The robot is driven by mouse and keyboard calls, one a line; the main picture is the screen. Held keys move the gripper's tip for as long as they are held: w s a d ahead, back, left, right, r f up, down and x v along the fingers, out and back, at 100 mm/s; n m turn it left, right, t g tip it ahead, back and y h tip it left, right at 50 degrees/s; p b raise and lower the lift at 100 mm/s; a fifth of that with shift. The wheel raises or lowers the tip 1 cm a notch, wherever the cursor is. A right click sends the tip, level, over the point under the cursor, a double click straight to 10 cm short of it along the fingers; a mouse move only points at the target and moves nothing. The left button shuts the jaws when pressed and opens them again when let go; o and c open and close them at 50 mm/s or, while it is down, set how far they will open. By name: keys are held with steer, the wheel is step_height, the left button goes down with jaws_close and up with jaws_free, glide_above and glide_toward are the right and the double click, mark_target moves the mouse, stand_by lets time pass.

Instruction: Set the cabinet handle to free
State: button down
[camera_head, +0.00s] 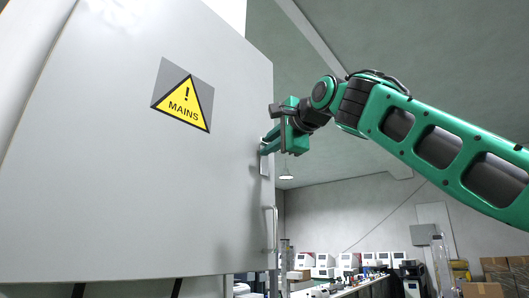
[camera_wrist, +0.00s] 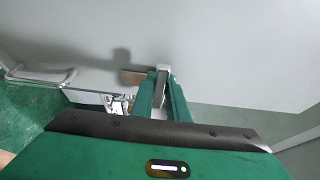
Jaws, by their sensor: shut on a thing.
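The grey cabinet door (camera_head: 150,210) fills the left of the head view and bears a yellow MAINS warning sign (camera_head: 184,101). The small cabinet handle (camera_head: 264,165) sits near the door's right edge. My gripper (camera_head: 266,148) reaches it from the right. In the wrist view the two green fingers (camera_wrist: 163,95) are shut on the light grey handle (camera_wrist: 163,70), one on each side. A brownish-grey plate (camera_wrist: 132,77) shows beside the handle on the door. The fingers hide part of the handle, and its exact setting is hard to read.
A fixed bar pull (camera_head: 275,230) stands out from the door below the handle; it also shows at the left of the wrist view (camera_wrist: 45,76). A bench with several machines (camera_head: 345,262) and stacked boxes (camera_head: 500,270) are far behind.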

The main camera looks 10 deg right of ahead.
steer(key=shift+w+d+f, duration=0.15)
steer(key=shift+w+d, duration=0.05)
steer(key=c, duration=1.7)
jaws_free()
steer(key=shift+w+d, duration=0.1)
steer(key=shift+s, duration=0.2)
steer(key=v, duration=1)
steer(key=shift+s, duration=0.25)
